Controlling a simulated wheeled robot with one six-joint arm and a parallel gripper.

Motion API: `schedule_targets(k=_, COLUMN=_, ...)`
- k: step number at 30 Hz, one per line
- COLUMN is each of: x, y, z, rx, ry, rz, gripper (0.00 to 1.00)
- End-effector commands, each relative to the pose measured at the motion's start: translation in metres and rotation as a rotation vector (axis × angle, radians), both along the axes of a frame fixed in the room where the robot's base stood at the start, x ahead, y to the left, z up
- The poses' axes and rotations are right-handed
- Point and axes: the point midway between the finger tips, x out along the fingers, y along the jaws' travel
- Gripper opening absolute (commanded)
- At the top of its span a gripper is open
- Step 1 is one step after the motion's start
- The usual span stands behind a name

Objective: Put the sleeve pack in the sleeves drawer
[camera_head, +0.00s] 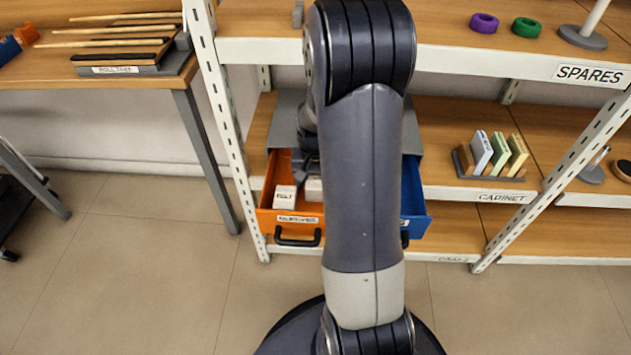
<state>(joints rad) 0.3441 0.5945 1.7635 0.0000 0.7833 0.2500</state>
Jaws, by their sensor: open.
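The orange drawer (266,215) is pulled out, with a black handle and a front label that seems to read "SLEEVES". A white box (285,197) with small dark lettering sits inside at its front left. A second pale box (314,190) lies to its right, partly hidden by my arm. I cannot tell which one, if either, is the sleeve pack. My gripper (308,171) is open, low over the drawer's back right, just behind the pale box. My arm hides much of it, and I cannot tell whether it touches anything.
A blue drawer (414,208) stands open on the right, mostly behind my arm. The grey drawer cabinet (284,118) sits on the shelf. White rack posts (226,120) flank this bay. Upright packs (499,152) stand further right. The floor in front is clear.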

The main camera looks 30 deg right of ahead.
Motion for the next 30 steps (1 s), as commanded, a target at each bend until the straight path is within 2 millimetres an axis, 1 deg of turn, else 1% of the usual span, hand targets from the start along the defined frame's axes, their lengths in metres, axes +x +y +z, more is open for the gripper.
schedule_targets(k=5, x=0.000, y=0.000, z=0.001, rx=0.000, ry=0.000, rz=0.000, gripper=0.67)
schedule_targets(k=8, x=0.000, y=0.000, z=0.006, rx=-0.001, ry=-0.001, rz=0.000, gripper=0.67)
schedule_targets(k=11, x=0.001, y=0.000, z=0.021, rx=-0.001, ry=-0.004, rz=0.000, gripper=0.67)
schedule_targets(k=15, x=0.001, y=0.000, z=0.046, rx=-0.001, ry=-0.003, rz=0.000, gripper=0.67)
schedule_targets(k=18, x=0.001, y=0.000, z=0.062, rx=-0.001, ry=-0.003, rz=0.000, gripper=0.67)
schedule_targets(k=21, x=0.000, y=0.000, z=0.073, rx=0.000, ry=-0.002, rz=0.000, gripper=0.67)
schedule_targets(k=24, x=0.000, y=0.000, z=0.078, rx=-0.001, ry=-0.001, rz=0.000, gripper=0.67)
schedule_targets(k=30, x=0.000, y=0.000, z=0.078, rx=0.000, ry=0.000, rz=0.000, gripper=0.67)
